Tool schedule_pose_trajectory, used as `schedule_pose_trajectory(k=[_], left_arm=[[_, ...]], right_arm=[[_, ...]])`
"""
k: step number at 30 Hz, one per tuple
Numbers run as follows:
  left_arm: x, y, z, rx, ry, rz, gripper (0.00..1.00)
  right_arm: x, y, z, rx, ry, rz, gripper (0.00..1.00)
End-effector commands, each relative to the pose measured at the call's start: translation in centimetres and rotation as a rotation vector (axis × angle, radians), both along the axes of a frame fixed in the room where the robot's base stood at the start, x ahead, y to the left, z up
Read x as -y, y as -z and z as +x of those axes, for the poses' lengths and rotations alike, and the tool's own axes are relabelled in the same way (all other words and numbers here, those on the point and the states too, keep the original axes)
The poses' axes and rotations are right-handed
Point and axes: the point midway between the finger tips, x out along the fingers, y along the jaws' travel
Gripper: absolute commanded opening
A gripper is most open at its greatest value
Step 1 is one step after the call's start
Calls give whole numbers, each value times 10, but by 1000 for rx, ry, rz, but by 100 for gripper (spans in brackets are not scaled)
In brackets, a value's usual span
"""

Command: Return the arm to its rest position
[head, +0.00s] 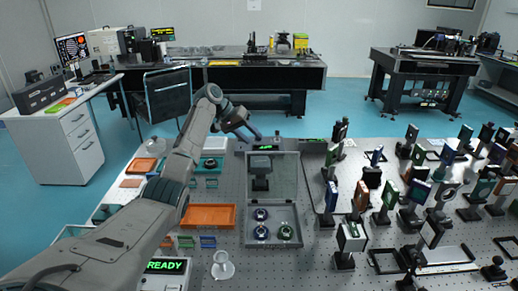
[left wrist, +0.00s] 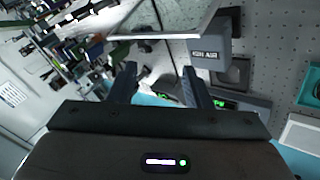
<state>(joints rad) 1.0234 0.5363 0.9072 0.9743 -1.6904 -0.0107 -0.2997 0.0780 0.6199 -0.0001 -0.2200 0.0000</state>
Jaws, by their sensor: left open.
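My left arm (head: 165,190) comes in from the lower left in the head view and reaches up over the optical table. My left gripper (head: 250,134) is near the far edge of the table, raised, with its fingers apart and nothing between them. In the left wrist view the two dark fingers of the left gripper (left wrist: 158,88) are spread, with no object held. My right arm and right gripper are not in view.
An open-lidded grey case (head: 262,245) holds several round optics. An orange tray (head: 209,216) lies beside it. Many upright optic mounts (head: 385,200) crowd the table's right side. A READY display (head: 164,267) stands at the near left. Blue floor lies beyond.

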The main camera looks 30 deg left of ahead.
Motion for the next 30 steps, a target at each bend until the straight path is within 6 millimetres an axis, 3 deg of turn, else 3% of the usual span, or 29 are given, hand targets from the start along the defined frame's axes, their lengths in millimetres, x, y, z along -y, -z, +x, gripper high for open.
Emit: schedule_pose_trajectory(k=[6,22,30], left_arm=[[-8,-10,-6,-1,0,-1,45],[-8,-13,-6,-1,0,-1,45],[-8,-57,-6,-1,0,-1,45]], right_arm=[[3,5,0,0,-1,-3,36],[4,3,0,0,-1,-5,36],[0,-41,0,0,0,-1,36]])
